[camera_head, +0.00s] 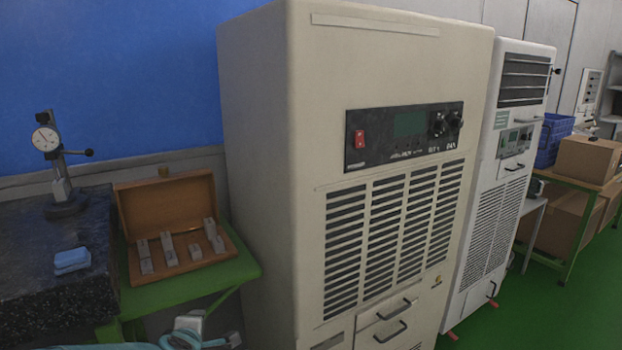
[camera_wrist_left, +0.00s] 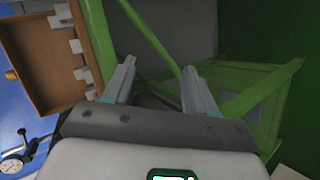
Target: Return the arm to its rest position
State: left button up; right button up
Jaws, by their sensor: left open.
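My left gripper (camera_wrist_left: 159,66) shows in the left wrist view with its two pale blue-grey fingers apart and nothing between them. Beyond the fingers are a green metal frame (camera_wrist_left: 255,85) and a dark grey surface. In the head view, part of my left arm (camera_head: 190,330) shows at the bottom left edge, low beside the green stand; the fingers cannot be made out clearly there. My right arm and gripper are not in view.
An open wooden box (camera_head: 165,192) with several metal blocks sits on a green stand (camera_head: 240,268). A tall beige cabinet (camera_head: 265,150) and white cabinet (camera_head: 485,200) stand right.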

pick_arm(q)
jog(key=s+d+f+m+g+h, duration=0.3)
jog(key=s+f+m, duration=0.35)
jog(key=f, duration=0.65)
jog(key=s+d+f+m+g+h+p, duration=0.1)
jog(key=s+d+f+m+g, duration=0.1)
jog(key=s, duration=0.7)
jog(key=s+d+f+m+g+h+p, duration=0.1)
jog(key=s+d+f+m+g, duration=0.2)
jog(key=s+f, duration=0.3)
jog(key=s+d+f+m+g+h, duration=0.1)
jog(key=s+d+f+m, duration=0.3)
jog(key=s, duration=0.8)
jog(key=shift+d+f+m+g+p, duration=0.3)
jog(key=shift+f+m+g+p, duration=0.15)
jog(key=shift+g, duration=0.45)
